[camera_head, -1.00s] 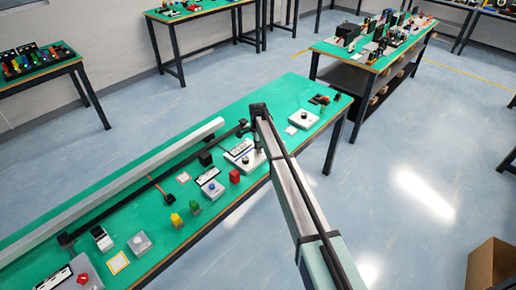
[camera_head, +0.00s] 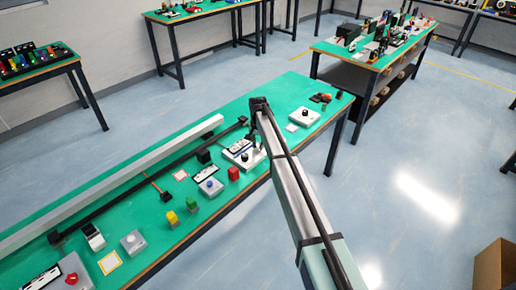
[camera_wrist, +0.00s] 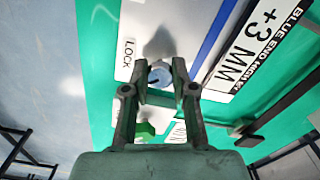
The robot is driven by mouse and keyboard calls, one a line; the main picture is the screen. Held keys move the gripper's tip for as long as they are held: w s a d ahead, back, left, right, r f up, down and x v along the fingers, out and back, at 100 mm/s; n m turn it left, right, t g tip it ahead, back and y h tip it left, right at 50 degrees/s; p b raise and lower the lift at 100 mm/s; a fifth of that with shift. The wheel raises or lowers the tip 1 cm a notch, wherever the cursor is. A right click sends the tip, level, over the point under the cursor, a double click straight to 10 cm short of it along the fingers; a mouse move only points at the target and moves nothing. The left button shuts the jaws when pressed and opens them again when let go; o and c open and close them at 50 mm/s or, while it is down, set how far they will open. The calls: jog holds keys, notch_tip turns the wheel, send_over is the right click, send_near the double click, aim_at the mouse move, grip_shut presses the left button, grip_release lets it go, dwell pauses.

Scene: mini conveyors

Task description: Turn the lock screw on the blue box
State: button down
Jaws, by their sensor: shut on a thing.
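The lock screw (camera_wrist: 160,73) is a round pale-blue knob with a dark slot line, on a white plate (camera_wrist: 135,22) marked "LOCK" in the wrist view. My gripper (camera_wrist: 160,88) has its two fingers on either side of the knob and is shut on it. In the head view, my gripper (camera_head: 253,145) points down onto the white unit (camera_head: 236,160); the fingers hide the screw there. No box that is blue all over shows.
A grey box with a blue button (camera_head: 211,187) and a red cube (camera_head: 233,174) stand close by on the green table (camera_head: 165,250). A white unit with a dark knob (camera_head: 304,116) is farther right. A long grey rail (camera_head: 110,183) runs along the back.

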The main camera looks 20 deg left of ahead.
aim_at(258, 145)
jog(key=n+b, duration=0.2)
jog(key=n, duration=0.3)
jog(key=shift+f+n, duration=0.1)
jog(key=shift+n, duration=0.2)
jog(key=n+b, duration=0.1)
jog(key=n, duration=0.3)
jog(key=shift+d+n+b, duration=0.1)
jog(key=shift+n+b, duration=0.2)
jog(key=shift+b, duration=0.1)
jog(key=c, duration=0.9)
grip_release()
jog(key=shift+c, duration=0.2)
notch_tip(258, 145, up, 12)
